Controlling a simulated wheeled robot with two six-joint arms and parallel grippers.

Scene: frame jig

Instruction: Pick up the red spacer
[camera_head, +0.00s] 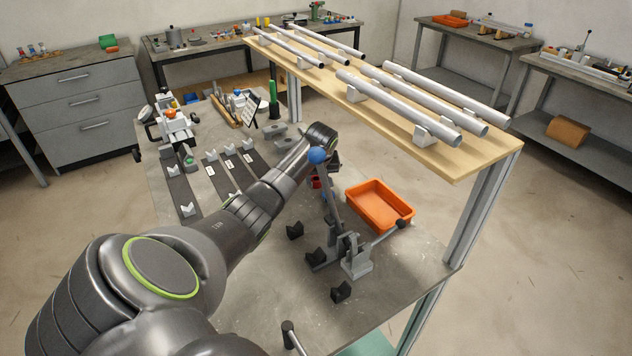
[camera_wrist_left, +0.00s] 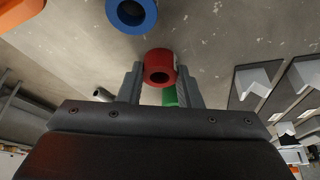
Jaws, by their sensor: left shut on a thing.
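The red spacer (camera_wrist_left: 160,58) is a short ring with a dark bore. In the left wrist view it sits between the two fingers of my left gripper (camera_wrist_left: 160,85), which is shut on it. In the head view a small part of the red spacer (camera_head: 316,183) shows below the end of my left arm, and the fingers are mostly hidden there. I cannot tell whether the spacer touches the tabletop. A blue spacer (camera_wrist_left: 131,12) lies close to it, apart from the fingers. My right gripper is not in view.
A raised wooden shelf (camera_head: 455,150) carries several grey tubes. Small black blocks (camera_head: 341,291) stand on the grey table.

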